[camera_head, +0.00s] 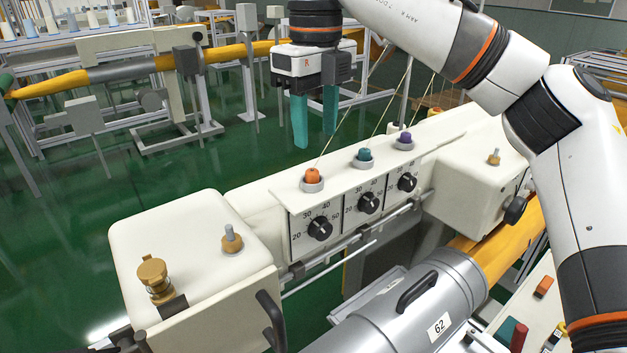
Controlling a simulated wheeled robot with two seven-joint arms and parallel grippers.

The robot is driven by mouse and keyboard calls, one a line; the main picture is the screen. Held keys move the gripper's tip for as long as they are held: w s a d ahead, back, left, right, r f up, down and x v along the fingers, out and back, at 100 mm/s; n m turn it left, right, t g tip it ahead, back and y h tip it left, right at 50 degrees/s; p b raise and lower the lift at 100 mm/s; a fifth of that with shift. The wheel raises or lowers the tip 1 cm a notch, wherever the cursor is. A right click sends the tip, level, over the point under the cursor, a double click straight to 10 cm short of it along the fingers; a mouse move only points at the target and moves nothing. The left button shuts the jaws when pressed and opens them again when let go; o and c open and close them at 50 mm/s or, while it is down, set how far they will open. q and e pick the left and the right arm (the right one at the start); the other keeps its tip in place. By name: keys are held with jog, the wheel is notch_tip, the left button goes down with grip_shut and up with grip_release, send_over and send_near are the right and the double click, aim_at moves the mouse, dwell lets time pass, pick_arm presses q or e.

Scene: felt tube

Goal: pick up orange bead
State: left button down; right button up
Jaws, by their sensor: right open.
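The orange bead (312,176) sits upright in a small grey ring cup at the left end of the cream panel's top ledge. My right gripper (315,142) is above the ledge, with its two teal fingers pointing down, spread apart and empty. In the picture its fingertips are above the orange bead, with a visible gap; how far apart they are in depth is hard to tell. My left gripper is not in view.
A teal bead (365,154) and a purple bead (405,137) sit in cups along the same ledge (340,178). Thin strings rise behind them. Black dials (320,228) line the panel's front. A cream box (195,265) with a brass knob stands left; a grey cylinder (400,310) lies in front.

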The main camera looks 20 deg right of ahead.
aim_at(312, 170)
jog(key=shift+w+a+f, duration=0.1)
jog(key=shift+w+f, duration=0.05)
jog(key=shift+f, duration=0.35)
jog(key=shift+w+a+f, duration=0.1)
jog(key=shift+w+f, duration=0.05)
jog(key=shift+f, duration=0.3)
jog(key=f, duration=0.2)
jog(key=f+p, duration=0.1)
jog(key=f, duration=0.1)
jog(key=shift+w+d+p, duration=0.15)
jog(key=shift+w+p, duration=0.05)
jog(key=shift+p, duration=0.1)
jog(key=shift+f, duration=0.65)
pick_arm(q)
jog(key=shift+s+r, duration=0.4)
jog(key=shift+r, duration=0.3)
pick_arm(e)
grip_shut()
